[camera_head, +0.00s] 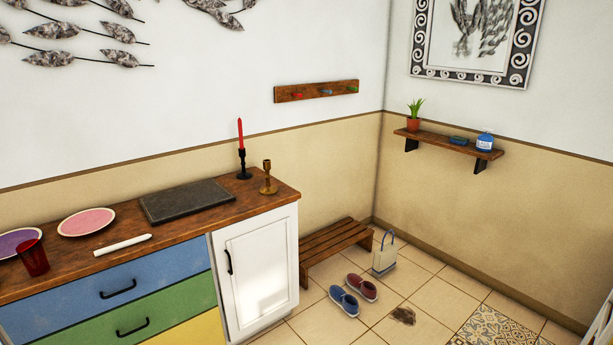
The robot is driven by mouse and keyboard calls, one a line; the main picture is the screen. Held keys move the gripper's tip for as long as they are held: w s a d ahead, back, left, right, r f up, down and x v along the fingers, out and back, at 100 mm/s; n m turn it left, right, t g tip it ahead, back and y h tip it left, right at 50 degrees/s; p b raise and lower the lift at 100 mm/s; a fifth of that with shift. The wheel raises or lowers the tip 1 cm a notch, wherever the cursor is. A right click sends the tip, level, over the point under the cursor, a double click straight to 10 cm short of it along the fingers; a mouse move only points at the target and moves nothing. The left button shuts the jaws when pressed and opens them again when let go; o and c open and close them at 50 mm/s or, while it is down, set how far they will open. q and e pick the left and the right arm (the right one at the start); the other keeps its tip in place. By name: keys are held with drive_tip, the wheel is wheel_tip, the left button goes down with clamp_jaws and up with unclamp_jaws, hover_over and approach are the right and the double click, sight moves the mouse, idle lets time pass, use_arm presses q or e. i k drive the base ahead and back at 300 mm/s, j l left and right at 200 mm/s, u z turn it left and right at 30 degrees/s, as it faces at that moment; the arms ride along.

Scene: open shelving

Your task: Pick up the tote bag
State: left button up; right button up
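The tote bag (384,258) is small and cream-coloured with blue handles. It stands upright on the tiled floor at the right end of a low wooden bench (335,240), near the room's corner. Its handles stick up above it. Nothing is holding it. Neither of my grippers shows in the head view.
A blue shoe (344,301) and a red shoe (362,287) lie on the floor in front of the bag. A dark brown patch (403,316) and a patterned mat (497,333) are nearby. A cabinet (255,270) stands at left. Floor tiles right of the bag are clear.

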sight(385, 258)
drive_tip(key=i+z, duration=0.35)
drive_tip(key=i, duration=0.45)
drive_tip(key=i+j+z, duration=0.2)
drive_tip(key=i+z, duration=0.15)
drive_tip(key=i, duration=0.45)
